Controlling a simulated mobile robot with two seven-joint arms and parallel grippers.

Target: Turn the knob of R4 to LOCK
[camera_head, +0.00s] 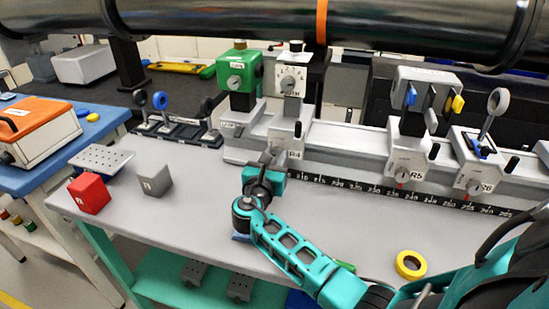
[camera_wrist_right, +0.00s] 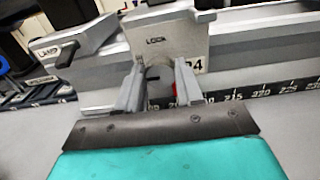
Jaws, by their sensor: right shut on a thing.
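The R4 carrier (camera_head: 284,134) is a light grey block on the rail, below a white box with a dial. In the right wrist view its front plate (camera_wrist_right: 165,38) carries the word LOCK above the knob. The R4 knob (camera_wrist_right: 160,88) is a grey round part with a dark slot and a bit of red at its right. My right gripper (camera_head: 270,160) reaches up to R4 from the front and hides the knob in the head view. In the wrist view its two fingers (camera_wrist_right: 159,90) are shut on the knob from left and right. My left gripper is out of view.
Carriers R5 (camera_head: 410,158) and R6 (camera_head: 474,165) stand to the right on the scaled rail (camera_head: 340,150). A green box (camera_head: 238,78) stands just left of R4. A large dark pipe (camera_head: 230,18) crosses above. Red (camera_head: 89,194) and grey (camera_head: 154,180) blocks lie at left.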

